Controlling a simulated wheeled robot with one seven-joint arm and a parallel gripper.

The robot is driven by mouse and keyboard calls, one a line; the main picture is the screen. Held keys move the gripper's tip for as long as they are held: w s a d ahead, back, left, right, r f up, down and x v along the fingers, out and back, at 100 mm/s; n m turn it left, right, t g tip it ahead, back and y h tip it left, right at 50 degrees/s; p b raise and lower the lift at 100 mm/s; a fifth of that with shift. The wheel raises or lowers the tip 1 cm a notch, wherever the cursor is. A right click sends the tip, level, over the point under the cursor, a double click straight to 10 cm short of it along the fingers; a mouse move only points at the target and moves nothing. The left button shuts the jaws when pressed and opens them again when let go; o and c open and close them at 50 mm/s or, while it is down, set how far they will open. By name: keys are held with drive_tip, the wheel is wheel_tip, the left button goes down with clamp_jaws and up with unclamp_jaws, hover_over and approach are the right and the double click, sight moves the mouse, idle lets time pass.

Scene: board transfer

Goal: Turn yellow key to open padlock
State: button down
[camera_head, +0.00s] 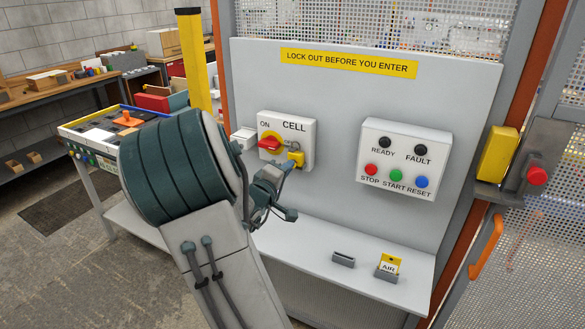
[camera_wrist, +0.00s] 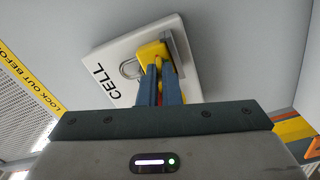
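The yellow padlock (camera_head: 296,157) hangs on the red and yellow rotary switch (camera_head: 270,142) of the white CELL box (camera_head: 303,130). In the wrist view the padlock (camera_wrist: 152,51) and its metal shackle (camera_wrist: 129,69) lie just beyond my fingertips. My gripper (camera_head: 286,168) reaches the padlock from the front right. In the wrist view my two blue-grey fingers (camera_wrist: 158,73) are close together, with a thin yellow piece between them that looks like the yellow key (camera_wrist: 159,68). The fingers hide most of the key, and its turn angle cannot be told.
A grey panel (camera_head: 340,90) backs the box. To its right is a button box (camera_head: 404,160) with coloured buttons. The shelf (camera_head: 330,262) below holds a small dark holder (camera_head: 343,259) and a yellow AIR tag (camera_head: 390,264) in another. The front of the panel between shelf and boxes is free.

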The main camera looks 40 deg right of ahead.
drive_tip(key=shift+m, duration=0.3)
drive_tip(key=shift+m+b, duration=1.3)
drive_tip(key=shift+m, duration=0.6)
drive_tip(key=shift+m+b, duration=1.45)
drive_tip(key=shift+m, duration=0.35)
